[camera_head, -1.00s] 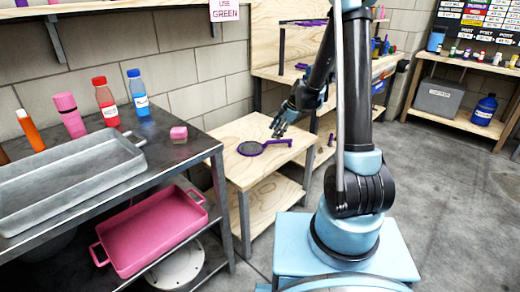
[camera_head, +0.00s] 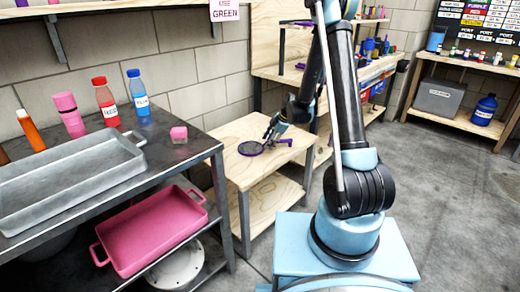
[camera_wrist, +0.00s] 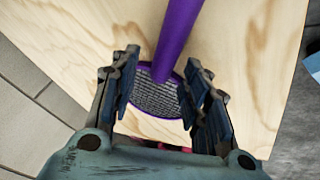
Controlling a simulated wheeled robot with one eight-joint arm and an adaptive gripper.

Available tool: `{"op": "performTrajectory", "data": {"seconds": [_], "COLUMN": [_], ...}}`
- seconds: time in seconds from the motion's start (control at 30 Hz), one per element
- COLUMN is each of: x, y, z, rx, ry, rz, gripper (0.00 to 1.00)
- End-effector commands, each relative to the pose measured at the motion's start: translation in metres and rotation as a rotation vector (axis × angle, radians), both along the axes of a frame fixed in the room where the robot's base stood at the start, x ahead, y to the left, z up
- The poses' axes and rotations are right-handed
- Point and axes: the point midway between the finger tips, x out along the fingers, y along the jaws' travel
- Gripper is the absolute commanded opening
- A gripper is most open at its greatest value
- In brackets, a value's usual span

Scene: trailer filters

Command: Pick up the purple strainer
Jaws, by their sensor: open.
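The purple strainer (camera_head: 251,148) lies flat on a small light-wood table (camera_head: 232,170) in the head view, its round grey mesh to the left and its handle toward the right. In the wrist view, the strainer's mesh (camera_wrist: 160,98) and purple handle (camera_wrist: 178,38) show between the fingers. My gripper (camera_head: 268,137) is over the strainer at its handle side, pointing down. In the wrist view my gripper (camera_wrist: 158,85) has its fingers apart, one on each side of the strainer. Whether the fingers touch it, I cannot tell.
A block wall (camera_head: 185,60) stands behind. Open floor lies to the right.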

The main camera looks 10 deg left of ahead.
Motion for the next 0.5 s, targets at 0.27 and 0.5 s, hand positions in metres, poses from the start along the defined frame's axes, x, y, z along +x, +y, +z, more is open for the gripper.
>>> {"op": "performTrajectory", "data": {"seconds": [0.27, 0.5], "x": [0.0005, 0.0009], "y": [0.0011, 0.0001], "z": [-0.0031, -0.0029], "rx": [0.0, 0.0], "ry": [0.0, 0.0], "rz": [-0.001, -0.002], "gripper": [0.43, 0.0]}}
